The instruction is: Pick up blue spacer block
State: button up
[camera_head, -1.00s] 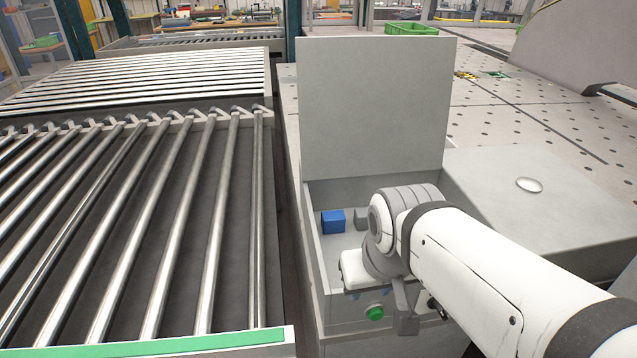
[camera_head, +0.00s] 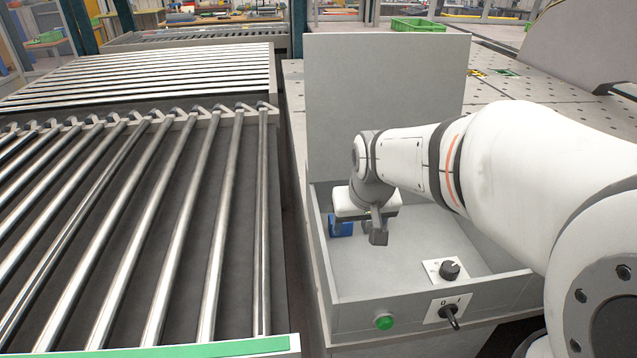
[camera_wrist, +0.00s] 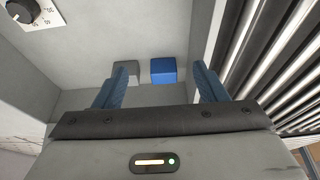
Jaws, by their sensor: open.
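The blue spacer block (camera_head: 341,228) lies on the floor of an open grey box (camera_head: 322,262), near its left wall. My arm partly hides it in the head view. In the wrist view the blue block (camera_wrist: 163,69) shows beyond my open fingers, between their lines and nearer the right finger. A grey block (camera_wrist: 127,71) sits just left of it, close to the left finger. My gripper (camera_wrist: 158,88) is open and empty. In the head view it is above the box near the blocks, with its fingertips mostly hidden.
The box's lid (camera_head: 385,110) stands upright at its back. A black knob (camera_head: 450,270), a switch (camera_head: 449,312) and a green button (camera_head: 383,322) are at its front. A roller conveyor (camera_head: 150,200) runs along the left.

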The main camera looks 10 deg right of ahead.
jog(key=w+f, duration=0.4)
jog(key=w, duration=0.1)
jog(key=w+f+p, duration=0.1)
jog(key=w+f, duration=0.3)
jog(key=w+f+p, duration=0.1)
jog(key=w+f, duration=0.3)
jog(key=w, duration=0.1)
jog(key=shift+w+f, duration=0.25)
jog(key=shift+w, duration=0.1)
jog(key=shift+t, duration=0.3)
jog(key=shift+c, duration=0.5)
jog(key=c, duration=0.7)
